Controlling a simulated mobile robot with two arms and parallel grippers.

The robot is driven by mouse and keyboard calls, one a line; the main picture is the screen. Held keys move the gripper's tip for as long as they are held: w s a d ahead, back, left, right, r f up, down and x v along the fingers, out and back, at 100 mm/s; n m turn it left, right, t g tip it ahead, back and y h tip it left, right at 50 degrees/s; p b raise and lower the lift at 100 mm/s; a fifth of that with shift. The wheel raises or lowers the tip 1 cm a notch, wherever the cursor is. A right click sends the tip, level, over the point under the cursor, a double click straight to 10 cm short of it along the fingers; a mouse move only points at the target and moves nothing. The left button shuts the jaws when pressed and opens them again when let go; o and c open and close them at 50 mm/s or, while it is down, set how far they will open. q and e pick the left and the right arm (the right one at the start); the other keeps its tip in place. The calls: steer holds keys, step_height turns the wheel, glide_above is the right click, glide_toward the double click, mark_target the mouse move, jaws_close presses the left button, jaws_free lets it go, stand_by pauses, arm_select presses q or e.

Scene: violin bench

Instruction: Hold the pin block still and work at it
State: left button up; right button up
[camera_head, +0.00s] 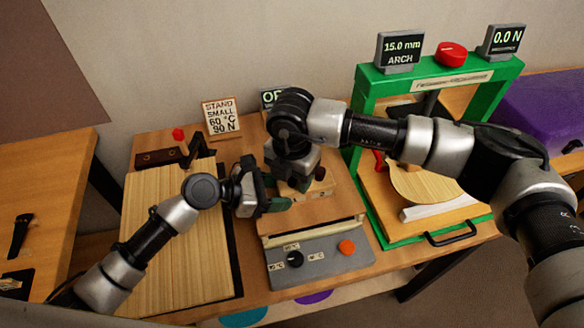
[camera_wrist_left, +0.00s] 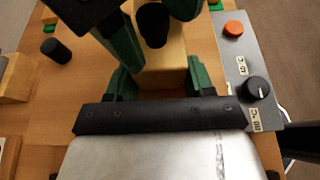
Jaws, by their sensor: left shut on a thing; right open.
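The pin block, a pale wooden block (camera_head: 321,187), sits on the bench behind the grey control panel, largely hidden by my grippers. My left gripper (camera_head: 277,196) is shut on it from the left. In the left wrist view the near part of the block (camera_wrist_left: 165,72) lies between the green fingers of my left gripper (camera_wrist_left: 160,85). My right gripper (camera_head: 299,180) points down over the block and is open. In the left wrist view its green fingers (camera_wrist_left: 155,28) stand either side of a dark round peg (camera_wrist_left: 152,24) at the block. Whether they touch it is unclear.
A grey panel (camera_head: 320,268) with a black knob and an orange button lies in front. A green press frame (camera_head: 363,140) stands to the right. A wide wooden board (camera_head: 180,255) lies to the left. A small black cylinder (camera_wrist_left: 56,50) stands on the bench.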

jaws_close()
stand_by(0.4)
